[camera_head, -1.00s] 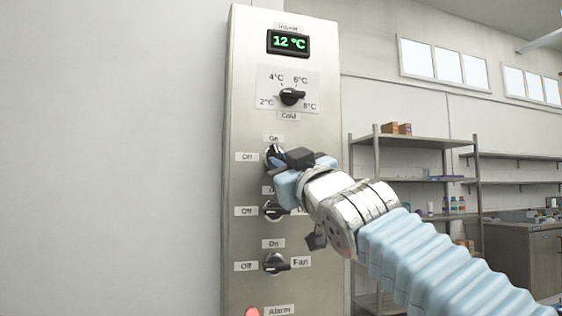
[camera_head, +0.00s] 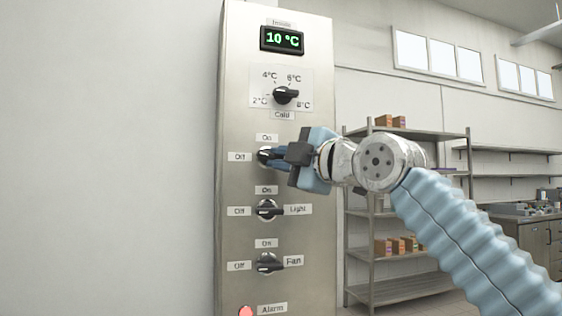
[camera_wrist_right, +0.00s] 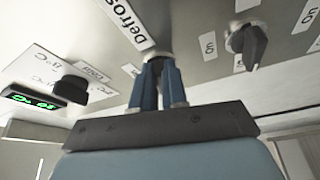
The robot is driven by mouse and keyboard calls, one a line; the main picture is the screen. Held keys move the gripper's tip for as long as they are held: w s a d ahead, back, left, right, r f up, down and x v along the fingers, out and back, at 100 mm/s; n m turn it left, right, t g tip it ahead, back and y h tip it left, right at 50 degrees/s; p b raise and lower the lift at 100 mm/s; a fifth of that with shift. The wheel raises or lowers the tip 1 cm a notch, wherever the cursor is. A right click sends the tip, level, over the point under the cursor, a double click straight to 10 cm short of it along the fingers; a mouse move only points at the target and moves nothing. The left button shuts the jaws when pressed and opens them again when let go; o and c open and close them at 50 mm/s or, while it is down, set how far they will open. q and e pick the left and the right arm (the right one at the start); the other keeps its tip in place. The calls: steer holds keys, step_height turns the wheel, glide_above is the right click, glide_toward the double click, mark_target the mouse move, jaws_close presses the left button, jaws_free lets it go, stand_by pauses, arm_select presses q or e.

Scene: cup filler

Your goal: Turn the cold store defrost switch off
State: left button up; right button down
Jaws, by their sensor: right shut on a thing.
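The defrost switch (camera_head: 264,155) is the upper of three rotary switches on the steel control panel (camera_head: 235,100), with an On label above it and an Off label to its left. My right gripper (camera_head: 272,156) is shut on its knob; the fingers and palm hide most of the knob and its right-hand label. In the right wrist view the blue fingers (camera_wrist_right: 157,90) close around the knob beside the Defrost label (camera_wrist_right: 125,22). The knob's exact angle cannot be told. My left gripper is not in view.
The Light switch (camera_head: 268,209) and Fan switch (camera_head: 269,263) sit below, and the Cold dial (camera_head: 286,96) above. The display (camera_head: 282,40) reads 10 °C. A red alarm light (camera_head: 246,311) is at the bottom. Shelves (camera_head: 405,133) stand behind to the right.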

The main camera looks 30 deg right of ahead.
steer(key=shift+r+n+g, duration=0.15)
steer(key=shift+n+g, duration=0.45)
steer(key=shift+n, duration=0.9)
steer(key=c, duration=1.2)
jaws_free()
steer(key=shift+o, duration=0.2)
steer(key=s+d+b, duration=0.1)
steer(key=s+d, duration=0.1)
steer(key=s, duration=1.1)
steer(key=shift+s, duration=0.3)
steer(key=shift+d+r, duration=0.1)
